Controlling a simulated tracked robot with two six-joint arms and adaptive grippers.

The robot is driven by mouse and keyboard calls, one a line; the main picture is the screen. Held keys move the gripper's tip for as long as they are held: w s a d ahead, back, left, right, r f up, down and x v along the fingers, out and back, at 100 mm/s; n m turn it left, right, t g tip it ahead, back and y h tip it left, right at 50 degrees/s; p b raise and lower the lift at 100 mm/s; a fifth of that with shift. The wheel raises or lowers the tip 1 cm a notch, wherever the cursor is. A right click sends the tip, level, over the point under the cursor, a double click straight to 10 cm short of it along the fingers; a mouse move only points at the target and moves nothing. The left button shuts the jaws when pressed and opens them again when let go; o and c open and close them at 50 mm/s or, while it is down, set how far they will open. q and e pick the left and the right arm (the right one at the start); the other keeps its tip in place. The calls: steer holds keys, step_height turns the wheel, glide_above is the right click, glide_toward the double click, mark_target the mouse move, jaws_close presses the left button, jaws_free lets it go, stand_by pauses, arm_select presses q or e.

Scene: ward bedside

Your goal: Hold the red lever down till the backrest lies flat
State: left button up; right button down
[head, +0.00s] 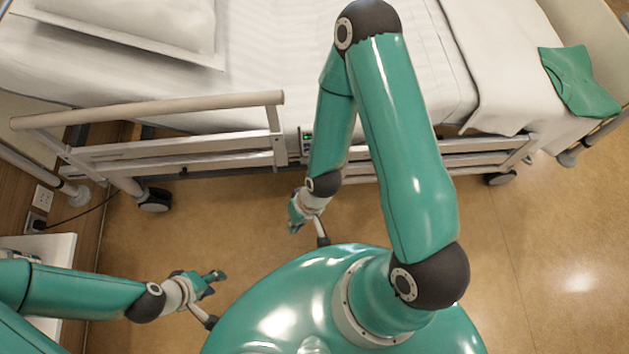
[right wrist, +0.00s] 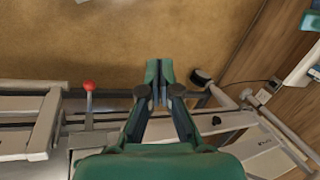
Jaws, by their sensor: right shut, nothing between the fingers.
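The red lever (right wrist: 88,87) shows in the right wrist view as a red ball on a pale stem, standing by the bed frame left of my right gripper. I cannot make it out in the head view. My right gripper (right wrist: 158,82) is shut and empty, apart from the lever; in the head view it hangs low beside the bed (head: 296,212). My left gripper (head: 218,283) is open and empty over the floor at lower left, away from the bed. The backrest is under the white bedding and pillow (head: 150,25) at upper left; its angle is hard to judge.
A side rail (head: 150,108) runs along the bed's near side. A small panel with a green display (head: 307,138) is beside my right arm. A green folded cloth (head: 580,80) lies at the bed's right end. The floor (head: 540,240) at right is clear.

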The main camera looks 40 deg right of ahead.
steer(key=w+d+f+m+h+b, duration=0.1)
steer(key=w+d+f+b, duration=0.2)
steer(key=d+b, duration=0.2)
steer(key=w+d+f+m+t+h+b, duration=0.1)
steer(key=w+d+f+m+h+b, duration=0.1)
steer(key=b, duration=0.9)
steer(key=w+d+f+m+h+b, duration=0.1)
steer(key=w+d+f+b, duration=0.3)
steer(key=d+b, duration=0.5)
steer(key=shift+w+f+m+t, duration=0.25)
steer(key=shift+w+m+t, duration=0.2)
steer(key=shift+w, duration=0.55)
steer(key=shift+f, duration=0.1)
steer(key=b+x, duration=0.4)
steer(key=x, duration=0.4)
steer(key=shift+d+f, duration=0.1)
steer(key=shift+f, duration=0.15)
steer(key=shift+w+f, duration=0.2)
steer(key=shift+f, duration=0.5)
